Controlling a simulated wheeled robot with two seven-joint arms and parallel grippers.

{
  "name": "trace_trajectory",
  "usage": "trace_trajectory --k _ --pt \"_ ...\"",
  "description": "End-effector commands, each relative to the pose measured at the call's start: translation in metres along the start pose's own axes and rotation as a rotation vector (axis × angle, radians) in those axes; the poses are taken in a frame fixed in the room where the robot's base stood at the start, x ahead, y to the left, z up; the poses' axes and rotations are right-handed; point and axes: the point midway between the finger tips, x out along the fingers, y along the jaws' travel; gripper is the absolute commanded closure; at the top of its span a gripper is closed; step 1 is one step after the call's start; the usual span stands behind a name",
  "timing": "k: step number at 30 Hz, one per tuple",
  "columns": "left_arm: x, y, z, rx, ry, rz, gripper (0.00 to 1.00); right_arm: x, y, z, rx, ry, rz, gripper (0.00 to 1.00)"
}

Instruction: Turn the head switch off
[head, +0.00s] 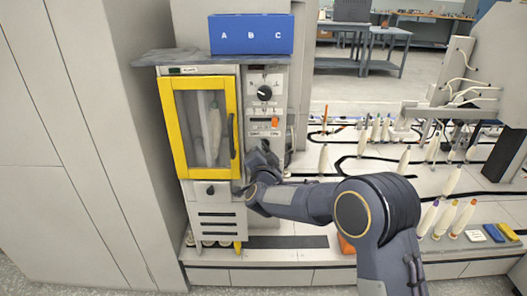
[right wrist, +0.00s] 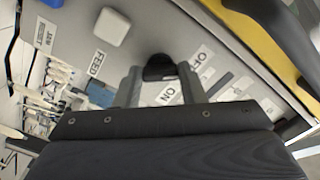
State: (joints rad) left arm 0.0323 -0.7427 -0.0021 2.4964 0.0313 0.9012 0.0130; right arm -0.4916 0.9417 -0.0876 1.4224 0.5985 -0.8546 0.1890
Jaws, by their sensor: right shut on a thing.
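The machine has a grey control panel (head: 266,78) to the right of its yellow-framed door (head: 207,120). My right gripper (head: 262,156) is at the lower part of this panel and hides the switch there in the head view. In the right wrist view my right gripper (right wrist: 160,82) is shut on a black switch knob (right wrist: 159,67). An ON label (right wrist: 168,95) and an OFF label (right wrist: 202,56) lie beside the knob. I cannot tell which label the knob points at. My left gripper is not in view.
A black dial (head: 264,93) and an orange button (head: 275,122) sit higher on the panel. A blue ABC box (head: 250,34) stands on top. The door handle (head: 232,137) is close to my right gripper. Several bobbins stand on the table (head: 310,160) at right.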

Motion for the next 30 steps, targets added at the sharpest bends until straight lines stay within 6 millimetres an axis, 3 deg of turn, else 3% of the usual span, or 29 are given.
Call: trace_trajectory --k 16,17,21,30 --pt "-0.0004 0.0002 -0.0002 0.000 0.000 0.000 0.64 -0.0007 0.0012 0.0024 -0.029 -0.005 0.002 0.86" --pt "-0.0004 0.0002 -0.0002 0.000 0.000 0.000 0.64 -0.0007 0.0012 0.0024 -0.029 -0.005 0.001 0.61" --pt "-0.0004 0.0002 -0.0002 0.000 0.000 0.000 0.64 -0.0006 0.0010 0.0018 -0.027 -0.004 0.001 0.43" --pt "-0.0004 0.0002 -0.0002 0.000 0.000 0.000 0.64 -0.0015 0.0004 0.0008 -0.025 -0.002 0.001 0.42"
